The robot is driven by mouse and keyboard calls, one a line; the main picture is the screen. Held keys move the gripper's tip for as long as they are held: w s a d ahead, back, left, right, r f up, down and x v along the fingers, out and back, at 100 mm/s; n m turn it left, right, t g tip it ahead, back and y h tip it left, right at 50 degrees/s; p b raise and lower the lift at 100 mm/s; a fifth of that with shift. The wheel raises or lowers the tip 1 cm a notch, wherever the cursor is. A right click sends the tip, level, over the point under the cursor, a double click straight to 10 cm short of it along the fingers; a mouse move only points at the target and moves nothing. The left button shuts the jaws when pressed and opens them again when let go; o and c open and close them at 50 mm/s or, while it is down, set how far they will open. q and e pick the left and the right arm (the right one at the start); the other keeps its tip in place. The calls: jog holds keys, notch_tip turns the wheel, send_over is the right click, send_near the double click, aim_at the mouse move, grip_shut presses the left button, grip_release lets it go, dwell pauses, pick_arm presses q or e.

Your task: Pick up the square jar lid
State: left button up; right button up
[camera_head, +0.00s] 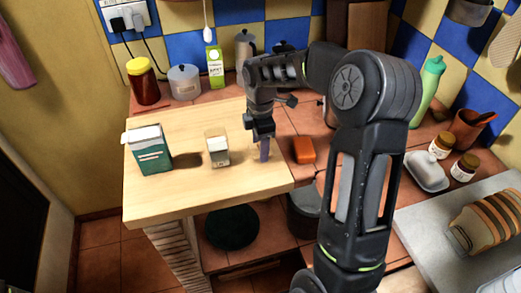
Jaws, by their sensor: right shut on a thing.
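My right gripper (263,136) points down over the right part of the wooden board, its arm coming in from the lower right. It is shut on a narrow purple-grey thing (264,151) that hangs below the fingers. This may be the square jar lid seen edge-on, but it is too small to be sure. Whether it touches the board cannot be told. My left gripper is not in view.
On the wooden board (230,195) stand a green carton (153,156) and a small cream box (218,151), left of the gripper. An orange block (303,149) lies to its right. A red jar (144,88), pot (185,82) and milk carton (215,68) stand behind.

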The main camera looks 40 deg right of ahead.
notch_tip(320, 180, up, 10)
jog(key=shift+b, duration=0.4)
dwell(0.6)
